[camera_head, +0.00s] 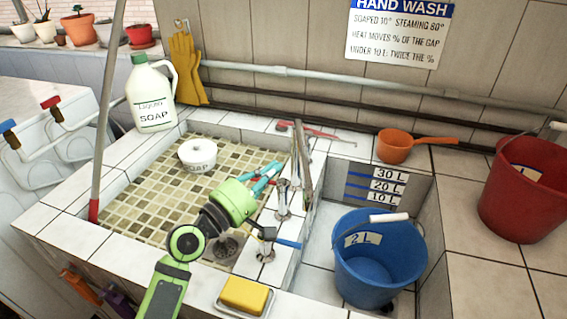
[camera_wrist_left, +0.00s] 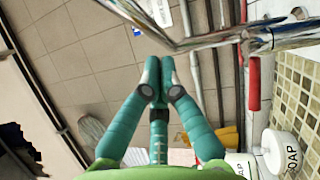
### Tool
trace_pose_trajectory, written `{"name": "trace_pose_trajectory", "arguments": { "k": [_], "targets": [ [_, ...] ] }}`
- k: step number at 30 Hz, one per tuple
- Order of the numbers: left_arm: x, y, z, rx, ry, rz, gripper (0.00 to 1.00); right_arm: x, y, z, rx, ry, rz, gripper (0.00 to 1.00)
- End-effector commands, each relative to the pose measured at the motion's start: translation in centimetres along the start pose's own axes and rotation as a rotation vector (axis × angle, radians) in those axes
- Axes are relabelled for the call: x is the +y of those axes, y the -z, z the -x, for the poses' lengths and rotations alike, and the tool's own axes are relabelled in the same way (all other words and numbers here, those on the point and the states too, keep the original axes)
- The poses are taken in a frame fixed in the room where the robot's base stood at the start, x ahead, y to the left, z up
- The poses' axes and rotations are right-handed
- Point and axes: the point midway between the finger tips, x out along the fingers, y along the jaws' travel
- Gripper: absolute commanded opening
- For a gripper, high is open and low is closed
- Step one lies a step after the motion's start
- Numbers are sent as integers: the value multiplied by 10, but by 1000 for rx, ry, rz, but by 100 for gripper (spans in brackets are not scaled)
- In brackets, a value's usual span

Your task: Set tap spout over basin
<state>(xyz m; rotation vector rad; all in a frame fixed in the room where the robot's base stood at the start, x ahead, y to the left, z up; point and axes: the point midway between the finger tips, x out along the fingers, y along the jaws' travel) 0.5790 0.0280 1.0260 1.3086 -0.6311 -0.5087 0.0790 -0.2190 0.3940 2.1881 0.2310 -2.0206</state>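The chrome tap spout (camera_head: 304,165) runs along the divider between the mosaic-floored basin (camera_head: 150,190) and the bucket compartment. The chrome tap body (camera_head: 283,203) stands on the divider, with a blue lever (camera_head: 289,244) near and a red lever (camera_head: 300,130) far. My left gripper (camera_head: 277,168) hangs over the basin's right side, just left of the spout. Its teal fingers meet at the tips in the left wrist view (camera_wrist_left: 157,78), with nothing visible between them. Chrome pipe (camera_wrist_left: 190,42) shows beyond the fingertips there; contact is not visible. My right gripper is not in view.
A soap tub (camera_head: 198,155) sits in the basin and a soap bottle (camera_head: 152,98) on its back-left ledge. A blue bucket (camera_head: 380,265) fills much of the right compartment. Yellow soap (camera_head: 244,294) lies on the front ledge. An orange ladle (camera_head: 395,147) and red bucket (camera_head: 522,195) stand right.

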Motion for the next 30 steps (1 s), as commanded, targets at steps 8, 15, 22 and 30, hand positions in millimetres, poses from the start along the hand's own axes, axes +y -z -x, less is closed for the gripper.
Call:
{"name": "trace_pose_trajectory", "arguments": {
  "k": [8, 15, 22, 30],
  "targets": [
    [0, -19, -18, 0, 2, 3, 0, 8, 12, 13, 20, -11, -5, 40],
    [-1, -20, -18, 0, 2, 2, 0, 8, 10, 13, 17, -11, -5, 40],
    [0, -20, -18, 9, 1, 2, 0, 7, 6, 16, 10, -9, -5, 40],
    [1, -21, -18, 58, -7, -4, 0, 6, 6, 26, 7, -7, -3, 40]
  ]
}}
